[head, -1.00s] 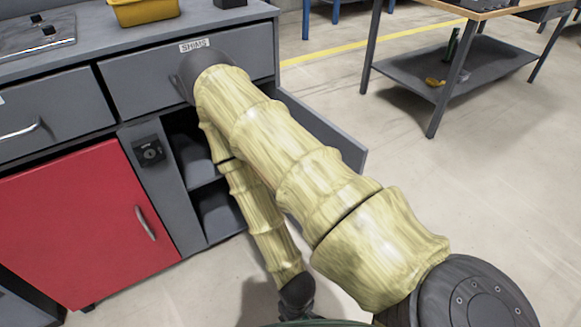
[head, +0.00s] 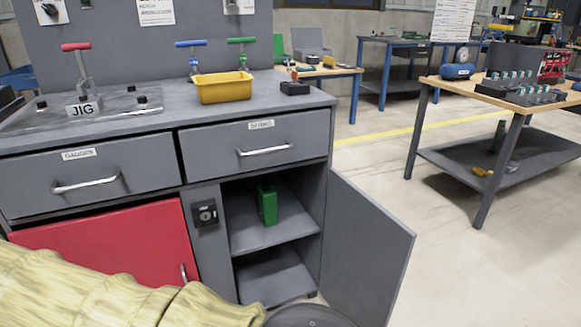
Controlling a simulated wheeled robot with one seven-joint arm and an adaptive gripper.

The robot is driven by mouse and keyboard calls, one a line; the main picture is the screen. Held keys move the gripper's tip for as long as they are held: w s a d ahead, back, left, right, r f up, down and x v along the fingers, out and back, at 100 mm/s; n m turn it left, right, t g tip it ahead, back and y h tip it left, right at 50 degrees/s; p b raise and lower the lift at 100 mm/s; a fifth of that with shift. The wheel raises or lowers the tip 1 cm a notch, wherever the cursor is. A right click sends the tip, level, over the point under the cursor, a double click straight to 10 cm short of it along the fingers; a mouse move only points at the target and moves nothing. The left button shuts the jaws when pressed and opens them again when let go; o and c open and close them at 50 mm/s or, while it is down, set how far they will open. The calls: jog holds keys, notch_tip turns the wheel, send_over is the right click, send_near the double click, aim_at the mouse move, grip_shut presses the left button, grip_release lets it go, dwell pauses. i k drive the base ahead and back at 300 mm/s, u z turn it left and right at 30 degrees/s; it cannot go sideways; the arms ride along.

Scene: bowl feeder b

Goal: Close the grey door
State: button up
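The grey door (head: 362,250) stands wide open, swung out to the right of the grey cabinet on its right-hand edge. Its inner side faces left, toward the open compartment with a shelf (head: 258,233). A green object (head: 267,204) stands on that shelf. My pale yellow arm crosses the lower left of the head view, in front of the red door (head: 100,253). My gripper is out of view, so its state does not show. No contact between my arm and the grey door is visible.
Two closed drawers (head: 90,180) with handles lie above the doors. A yellow bin (head: 222,88) and a jig with clamps (head: 82,95) stand on the worktop. A wooden-topped table (head: 500,95) stands at the right. The floor between it and the grey door is clear.

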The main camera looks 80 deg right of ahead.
aim_at(366, 254)
jog(key=u, duration=0.3)
jog(key=k, duration=2.45)
jog(key=z, duration=1.7)
jog(key=i, duration=1)
jog(key=z, duration=0.05)
